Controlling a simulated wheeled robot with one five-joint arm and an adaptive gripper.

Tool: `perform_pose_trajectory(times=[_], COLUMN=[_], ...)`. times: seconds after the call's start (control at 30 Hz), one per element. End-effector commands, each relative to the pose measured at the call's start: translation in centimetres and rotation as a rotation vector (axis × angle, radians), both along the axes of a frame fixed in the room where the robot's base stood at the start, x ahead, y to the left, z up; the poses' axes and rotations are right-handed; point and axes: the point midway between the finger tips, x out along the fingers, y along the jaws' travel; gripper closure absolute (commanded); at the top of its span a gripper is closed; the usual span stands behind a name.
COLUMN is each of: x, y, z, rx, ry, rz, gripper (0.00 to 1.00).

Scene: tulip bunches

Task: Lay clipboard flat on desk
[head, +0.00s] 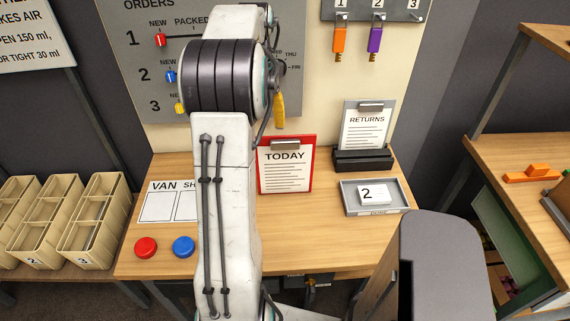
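A red clipboard (313,160) holding a white sheet marked TODAY stands upright or leaning near the back middle of the desk (325,235). Its lower edge is over the desk and its top overlaps the wall panel. What supports it is hidden. A second, grey clipboard (367,125) with a RETURNS sheet stands in a black holder (363,160) to its right. My arm rises through the picture just left of the red clipboard. My gripper cannot be made out in this view.
A grey tray (378,209) with a card marked 2 sits right of the red clipboard. A red button (146,247), a blue button (184,247) and a van sheet (159,205) are at the left. The desk's front middle is clear.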

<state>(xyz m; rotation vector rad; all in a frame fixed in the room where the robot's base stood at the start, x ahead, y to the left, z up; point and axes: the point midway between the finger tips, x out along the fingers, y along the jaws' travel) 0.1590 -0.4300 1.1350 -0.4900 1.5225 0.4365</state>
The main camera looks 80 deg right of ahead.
Motion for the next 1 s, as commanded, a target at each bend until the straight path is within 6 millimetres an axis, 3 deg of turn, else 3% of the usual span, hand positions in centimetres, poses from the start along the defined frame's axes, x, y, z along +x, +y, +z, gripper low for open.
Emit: perform_pose_trajectory(times=[0.1, 0.3, 0.67, 1.0], x=[-3.3, -5.8, -5.8, -5.2], y=[-2.0, -3.2, -3.2, -3.1], z=[-0.9, -1.9, -4.5, -8.3], rx=[0.02, 0.034, 0.038, 0.037], ry=[0.002, 0.003, 0.004, 0.004], rz=[-0.149, -0.262, -0.273, -0.272], gripper=[0.36, 0.36, 0.36, 0.36])
